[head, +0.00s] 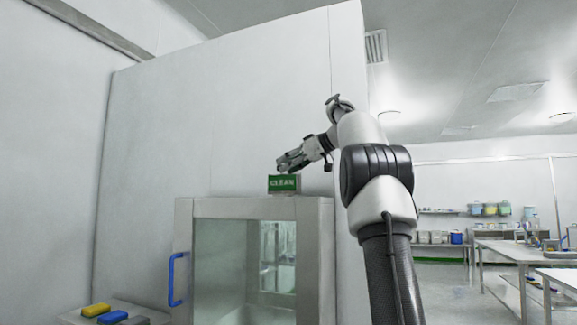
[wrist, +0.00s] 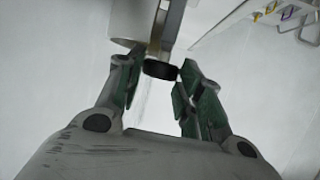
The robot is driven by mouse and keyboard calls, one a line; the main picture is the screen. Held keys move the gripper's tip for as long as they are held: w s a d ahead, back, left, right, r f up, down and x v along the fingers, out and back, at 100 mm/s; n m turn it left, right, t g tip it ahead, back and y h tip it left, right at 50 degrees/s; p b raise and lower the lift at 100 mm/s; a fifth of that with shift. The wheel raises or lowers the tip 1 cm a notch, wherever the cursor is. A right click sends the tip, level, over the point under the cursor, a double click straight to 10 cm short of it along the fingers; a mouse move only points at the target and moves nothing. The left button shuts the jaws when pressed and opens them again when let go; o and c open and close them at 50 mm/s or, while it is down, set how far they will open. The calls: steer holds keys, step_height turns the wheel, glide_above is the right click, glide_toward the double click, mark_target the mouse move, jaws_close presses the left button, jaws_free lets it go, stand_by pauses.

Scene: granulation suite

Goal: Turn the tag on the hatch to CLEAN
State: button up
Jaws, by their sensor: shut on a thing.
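The tag (head: 284,185) stands on top of the hatch (head: 184,235), and its green face reads CLEAN in the head view. My gripper (head: 287,163) is right above the tag, reaching in from the right. In the wrist view my gripper (wrist: 160,72) has its green-padded fingers on either side of a small black knob (wrist: 160,69), and it is shut on it. The knob appears to belong to the tag. The tag's green face does not show in the wrist view.
The hatch has a glass door with a blue handle (head: 172,279) on its left. A yellow block (head: 96,310) and a blue block (head: 113,317) lie on a surface at lower left. Steel tables (head: 515,250) stand at the far right. A wall rises behind the hatch.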

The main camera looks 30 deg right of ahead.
stand_by(0.4)
steer(key=o, duration=1)
steer(key=shift+d, duration=0.1)
steer(key=v, duration=1.2)
